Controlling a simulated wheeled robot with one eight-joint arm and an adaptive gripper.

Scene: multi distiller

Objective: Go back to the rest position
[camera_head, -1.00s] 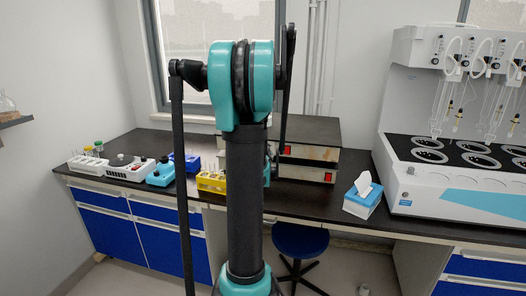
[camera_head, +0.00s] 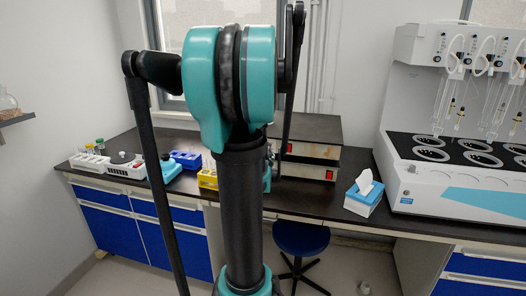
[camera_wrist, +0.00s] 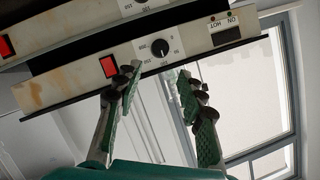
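In the wrist view my gripper (camera_wrist: 168,100) has its two fingers apart, with nothing between them. Beyond the fingers are the hot-plate boxes (camera_wrist: 75,78), pale and worn, with a dial and red switches. I cannot tell whether the fingertips touch the box front. In the head view my teal and black arm stands in front of the bench and hides the gripper.
A blue stool (camera_head: 300,238) stands below.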

